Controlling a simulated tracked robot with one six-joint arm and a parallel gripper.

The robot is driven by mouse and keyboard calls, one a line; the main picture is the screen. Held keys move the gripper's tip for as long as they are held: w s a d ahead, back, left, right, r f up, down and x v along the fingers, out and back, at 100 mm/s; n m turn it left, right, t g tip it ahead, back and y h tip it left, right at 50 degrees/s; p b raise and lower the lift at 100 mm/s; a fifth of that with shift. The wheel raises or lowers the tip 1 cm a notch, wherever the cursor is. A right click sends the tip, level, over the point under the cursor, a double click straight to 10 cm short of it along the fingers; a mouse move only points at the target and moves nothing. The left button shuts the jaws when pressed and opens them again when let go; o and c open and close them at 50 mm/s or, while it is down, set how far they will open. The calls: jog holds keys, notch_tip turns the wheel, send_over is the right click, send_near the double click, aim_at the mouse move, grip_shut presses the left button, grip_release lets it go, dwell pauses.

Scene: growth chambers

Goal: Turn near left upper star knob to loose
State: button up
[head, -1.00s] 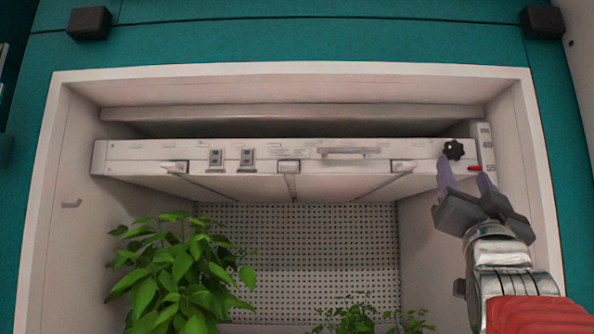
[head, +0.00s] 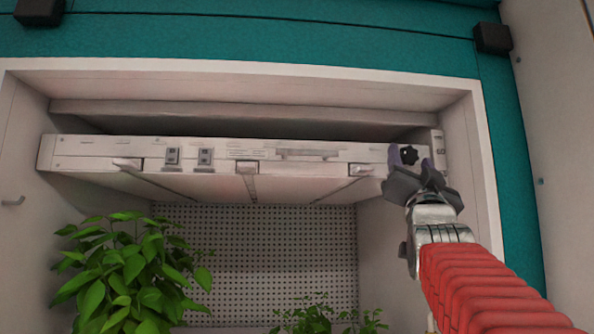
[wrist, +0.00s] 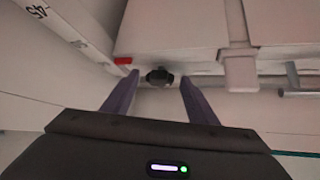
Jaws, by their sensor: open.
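The black star knob (head: 409,155) sits at the right end of the front edge of a white panel (head: 220,155) inside the chamber. It also shows in the wrist view (wrist: 159,77), just ahead of and between the fingertips. My gripper (head: 411,162) is open, with one purple finger on each side of the knob. In the wrist view the gripper (wrist: 160,84) shows gaps between the fingers and the knob. I cannot tell whether the tips reach past the knob's face.
A red marker (wrist: 123,61) is beside the knob, near a scale strip (wrist: 60,22) marked 45. The chamber's right wall (head: 464,150) is close to my gripper. Latches (head: 362,170) line the panel's lower edge. Green plants (head: 135,270) stand below on the left.

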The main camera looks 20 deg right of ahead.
jog(key=c, duration=1.1)
jog(key=shift+o, duration=0.2)
jog(key=shift+s+d+n+t+y, duration=0.15)
jog(key=shift+n+t+y, duration=0.65)
jog(key=shift+n, duration=0.5)
jog(key=shift+d+n+t+y, duration=0.15)
jog(key=shift+n+t+y, duration=0.85)
jog(key=shift+n+y, duration=0.85)
jog(key=shift+n+t+y, duration=0.6)
jog(key=shift+n+y, duration=0.75)
jog(key=shift+n, duration=0.6)
jog(key=o, duration=1.1)
jog(key=shift+c, duration=0.2)
